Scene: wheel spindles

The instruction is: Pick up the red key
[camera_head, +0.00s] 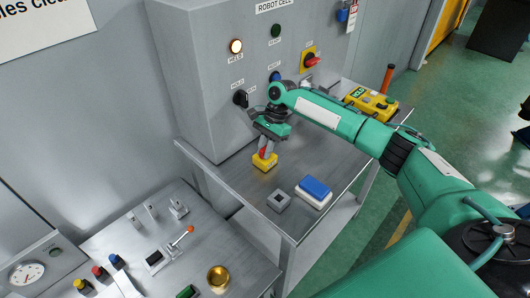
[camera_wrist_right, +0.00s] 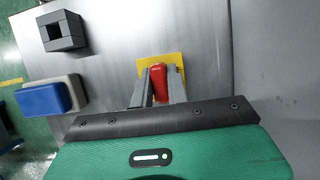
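The red key (camera_head: 262,153) stands in a yellow block (camera_head: 264,163) on the metal table below the grey cabinet. My right gripper (camera_head: 265,148) reaches down over the block, with its fingers at the key. In the right wrist view, the red key (camera_wrist_right: 171,78) lies between the two grey fingers (camera_wrist_right: 162,85), in front of the yellow block (camera_wrist_right: 145,66). The fingers are close to the key on both sides; I cannot tell whether they press on it. The fingers partly hide the key in both views. My left gripper is not in view.
A grey square block with a hole (camera_head: 279,200) and a blue-and-white block (camera_head: 314,191) stand nearer on the table. A yellow box (camera_head: 371,102) sits at its far right end. The cabinet (camera_head: 205,90) with knobs rises close behind the gripper. A lower bench (camera_head: 135,262) holds levers and a brass cup.

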